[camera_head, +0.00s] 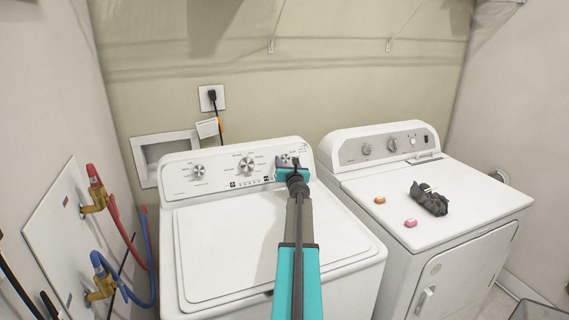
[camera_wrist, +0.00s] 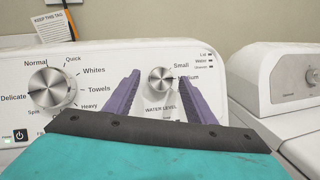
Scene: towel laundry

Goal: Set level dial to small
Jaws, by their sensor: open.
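The water level dial (camera_wrist: 160,79) is a round silver knob on the white washer's control panel (camera_wrist: 110,62), above the words "WATER LEVEL". "Small" is printed at its upper right, and "Medium" is partly covered by a finger. I cannot clearly tell where the dial points. My gripper (camera_wrist: 161,77) is open, with one purple finger on each side of the dial. Whether the fingers touch it is unclear. In the head view, my gripper (camera_head: 292,165) is at the right end of the panel and hides part of the dial.
A larger cycle dial (camera_wrist: 51,87) is to the left, with a power button (camera_wrist: 20,135) below it. The washer lid (camera_head: 225,245) is closed. A white dryer (camera_head: 480,222) stands at right, with a dark crumpled cloth (camera_head: 430,198) and orange (camera_head: 380,200) and pink (camera_head: 411,223) items on top.

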